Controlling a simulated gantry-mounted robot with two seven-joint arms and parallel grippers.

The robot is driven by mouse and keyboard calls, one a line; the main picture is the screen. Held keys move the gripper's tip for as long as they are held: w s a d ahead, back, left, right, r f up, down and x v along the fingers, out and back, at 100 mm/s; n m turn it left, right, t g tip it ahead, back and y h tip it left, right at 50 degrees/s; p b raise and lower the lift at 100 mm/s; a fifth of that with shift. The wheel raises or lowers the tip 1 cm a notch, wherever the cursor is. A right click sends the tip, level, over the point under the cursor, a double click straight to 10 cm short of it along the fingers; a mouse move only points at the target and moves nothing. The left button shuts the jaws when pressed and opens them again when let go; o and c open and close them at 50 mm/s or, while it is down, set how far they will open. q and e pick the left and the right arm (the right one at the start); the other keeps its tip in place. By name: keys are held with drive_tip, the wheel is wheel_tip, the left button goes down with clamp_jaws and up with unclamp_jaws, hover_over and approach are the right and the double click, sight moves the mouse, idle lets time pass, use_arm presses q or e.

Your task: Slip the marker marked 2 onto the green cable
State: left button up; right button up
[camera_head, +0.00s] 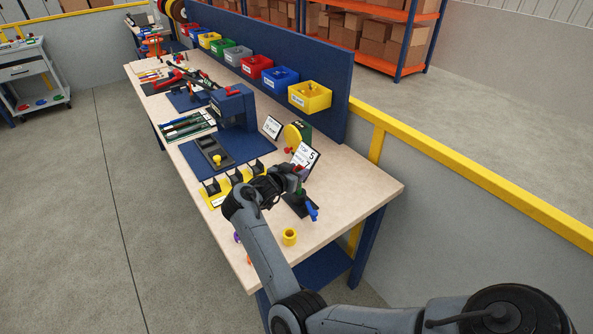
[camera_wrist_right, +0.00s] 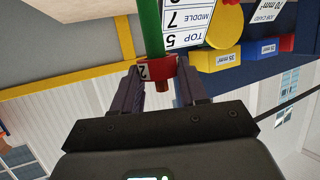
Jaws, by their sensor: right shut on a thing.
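The red marker marked 2 (camera_wrist_right: 157,70) is a short ring held between the two fingers of my right gripper (camera_wrist_right: 160,82), which is shut on it. The green cable (camera_wrist_right: 150,25) runs straight to the marker in the wrist view and meets it at its end. I cannot tell how far the marker is around the cable. In the head view my right gripper (camera_head: 292,174) is over the bench, at a small dark stand (camera_head: 300,206); the marker is hardly visible there. My left gripper is not in view.
A card with printed numbers (camera_head: 305,158) stands close behind the gripper. A yellow ring (camera_head: 289,236) lies on the bench (camera_head: 340,205) near the front. Yellow-based black holders (camera_head: 236,181) and a blue press (camera_head: 232,107) stand to the left. Coloured bins (camera_head: 310,96) line the back panel.

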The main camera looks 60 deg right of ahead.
drive_tip(key=shift+f, duration=0.2)
drive_tip(key=o, duration=1.1)
drive_tip(key=shift+a, duration=0.1)
drive_tip(key=v, duration=1)
drive_tip(key=shift+a, duration=0.35)
drive_tip(key=shift+d+r, duration=0.1)
